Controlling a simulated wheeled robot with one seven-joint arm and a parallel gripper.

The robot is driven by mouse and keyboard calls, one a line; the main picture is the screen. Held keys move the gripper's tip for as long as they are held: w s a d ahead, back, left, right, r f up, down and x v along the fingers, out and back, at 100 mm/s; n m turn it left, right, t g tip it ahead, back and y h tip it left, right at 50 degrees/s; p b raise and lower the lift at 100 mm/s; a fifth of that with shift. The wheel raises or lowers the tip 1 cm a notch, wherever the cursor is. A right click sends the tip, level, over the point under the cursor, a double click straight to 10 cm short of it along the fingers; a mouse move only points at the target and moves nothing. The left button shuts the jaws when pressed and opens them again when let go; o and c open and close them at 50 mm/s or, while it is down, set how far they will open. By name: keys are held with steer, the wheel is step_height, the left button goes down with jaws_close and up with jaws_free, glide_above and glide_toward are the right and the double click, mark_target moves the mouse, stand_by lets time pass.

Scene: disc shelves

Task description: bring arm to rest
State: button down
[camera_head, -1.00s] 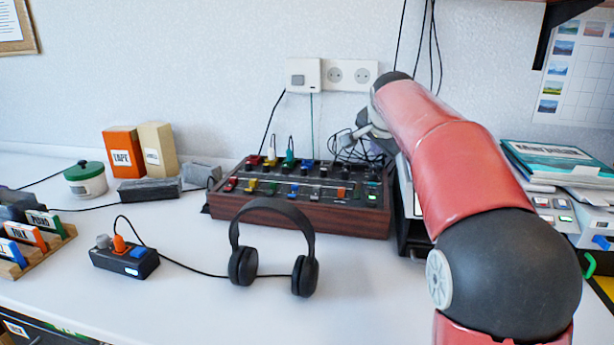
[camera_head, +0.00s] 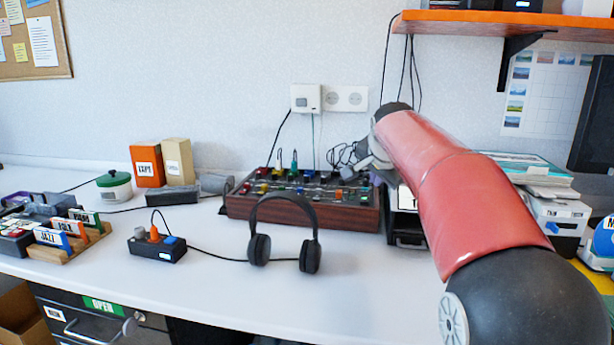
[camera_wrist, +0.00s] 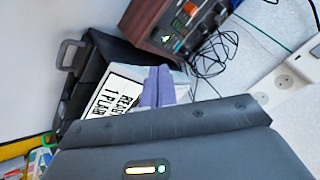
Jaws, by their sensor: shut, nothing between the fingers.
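My red arm reaches from the lower right of the head view toward the wall. My gripper (camera_head: 360,152) is at its far end, small and partly hidden by the wrist, above the back right of a wood-sided mixer (camera_head: 300,204). In the wrist view my gripper (camera_wrist: 158,84) shows as two grey-violet fingers close together and empty. Behind them is a dark tray (camera_wrist: 90,72) with a white labelled item (camera_wrist: 113,94) in it. The mixer (camera_wrist: 160,18) shows at the top of that view. I cannot tell whether the fingers touch anything.
Black headphones (camera_head: 311,256) stand in front of the mixer, beside a small cabled box (camera_head: 158,250). An orange shelf (camera_head: 500,25) hangs at upper right. A wall socket (camera_head: 345,98) and loose cables are near my gripper. The front middle of the desk is clear.

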steer(key=s+f+n, duration=0.2)
steer(key=s+f, duration=0.1)
steer(key=s, duration=0.6)
steer(key=s+f+n+g, duration=0.1)
steer(key=s+f+n, duration=0.1)
steer(key=s, duration=0.8)
steer(key=s+f+n+g+y, duration=0.1)
steer(key=s+f+n, duration=0.2)
steer(key=s, duration=0.6)
steer(key=shift+s+d+f, duration=0.1)
steer(key=shift+s+f, duration=0.15)
steer(key=shift+f, duration=0.65)
steer(key=s+f+n+g, duration=0.1)
steer(key=s+f+n, duration=0.1)
steer(key=s+f, duration=0.6)
steer(key=shift+s+a+f+n, duration=0.15)
steer(key=shift+s+a+n, duration=0.2)
steer(key=shift+s, duration=0.6)
